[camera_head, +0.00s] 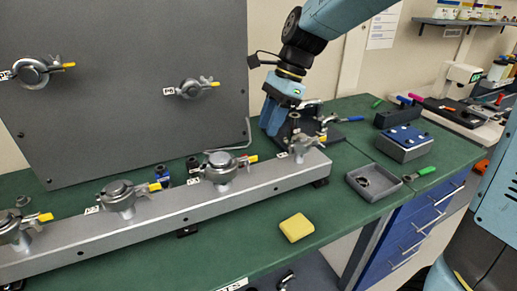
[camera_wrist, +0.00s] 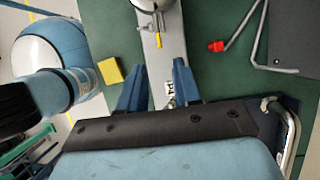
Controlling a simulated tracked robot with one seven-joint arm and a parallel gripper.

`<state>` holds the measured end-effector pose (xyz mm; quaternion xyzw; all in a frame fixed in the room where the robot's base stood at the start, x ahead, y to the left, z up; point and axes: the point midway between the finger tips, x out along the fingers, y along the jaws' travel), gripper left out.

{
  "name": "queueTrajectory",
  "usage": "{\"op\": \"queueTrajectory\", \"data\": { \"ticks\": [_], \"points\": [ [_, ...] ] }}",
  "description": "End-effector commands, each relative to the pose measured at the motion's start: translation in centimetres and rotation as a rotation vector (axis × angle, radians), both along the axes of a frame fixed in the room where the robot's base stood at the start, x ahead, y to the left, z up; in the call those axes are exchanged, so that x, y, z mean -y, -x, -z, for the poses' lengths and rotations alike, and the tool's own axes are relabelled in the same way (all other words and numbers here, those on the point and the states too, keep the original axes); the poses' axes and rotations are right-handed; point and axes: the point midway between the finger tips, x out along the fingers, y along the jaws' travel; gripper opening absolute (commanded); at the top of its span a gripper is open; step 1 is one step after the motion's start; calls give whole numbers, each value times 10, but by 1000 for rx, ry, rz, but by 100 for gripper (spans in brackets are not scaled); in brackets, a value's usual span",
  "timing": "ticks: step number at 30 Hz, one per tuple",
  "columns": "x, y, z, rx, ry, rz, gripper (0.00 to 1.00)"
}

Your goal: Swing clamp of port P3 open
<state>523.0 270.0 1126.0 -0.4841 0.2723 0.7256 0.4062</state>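The bar (camera_head: 255,183) carries a row of ports with clamps. The second clamp from the right (camera_head: 222,165), apparently P3, is a grey dome with a yellow-tipped lever (camera_head: 249,159); it looks closed. What seems to be the same clamp shows at the top edge of the wrist view (camera_wrist: 150,5), with its yellow lever tip (camera_wrist: 158,41). My gripper (camera_wrist: 158,80) is open and empty, its two blue fingers apart over the bar near a label that seems to read P4. In the head view my gripper (camera_head: 278,125) points down beside the rightmost port (camera_head: 303,148).
A yellow sponge (camera_head: 297,227) lies in front of the bar. A grey tray (camera_head: 373,183) and a blue-topped box (camera_head: 404,142) stand to the right. A dark upright panel (camera_head: 125,80) with two clamps rises behind. A bent metal rod (camera_wrist: 255,45) lies behind the bar.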

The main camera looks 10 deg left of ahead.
Motion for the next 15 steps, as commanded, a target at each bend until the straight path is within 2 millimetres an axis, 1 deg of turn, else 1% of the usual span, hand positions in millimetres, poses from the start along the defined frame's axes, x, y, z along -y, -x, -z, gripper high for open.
{"op": "queueTrajectory", "data": {
  "ticks": [1, 6, 12, 15],
  "points": [
    [-3, 2, 9, -2, 1, -2, 33],
    [-13, 9, 37, -3, 2, -2, 33],
    [-22, 14, 61, -1, 0, -3, 33],
    [-25, 15, 68, 1, 0, -2, 33]
  ]
}}
